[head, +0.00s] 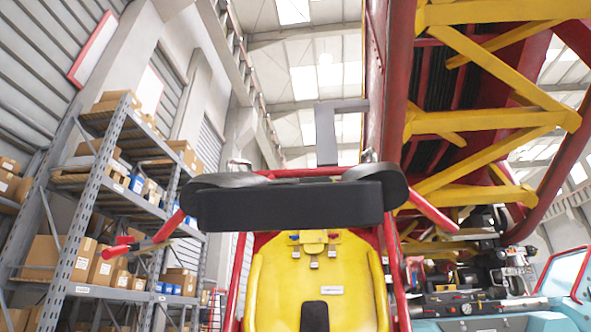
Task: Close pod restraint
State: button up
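The pod has a yellow seat (343,281) in a red tube frame, low in the middle of the head view. A black padded restraint bar (290,206) spans the view above the seat, with rounded dark ends. It looks raised, with open space showing over the lower seat; its exact angle is hard to tell. Red bars (433,212) reach out at both sides of it. Small buckles (314,252) show on the seat back below the pad. My gripper is not visible, so its place relative to the restraint cannot be told.
Metal shelving (111,190) with cardboard boxes stands on the left. Red and yellow track trusswork (490,122) rises overhead on the right. A grey bracket (326,135) stands above the pad. Dark machinery (470,298) and a light-blue body (567,285) are at lower right.

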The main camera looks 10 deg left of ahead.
aim_at(229, 202)
jog(key=z, duration=0.05)
jog(key=k, duration=0.2)
jog(key=u, duration=0.75)
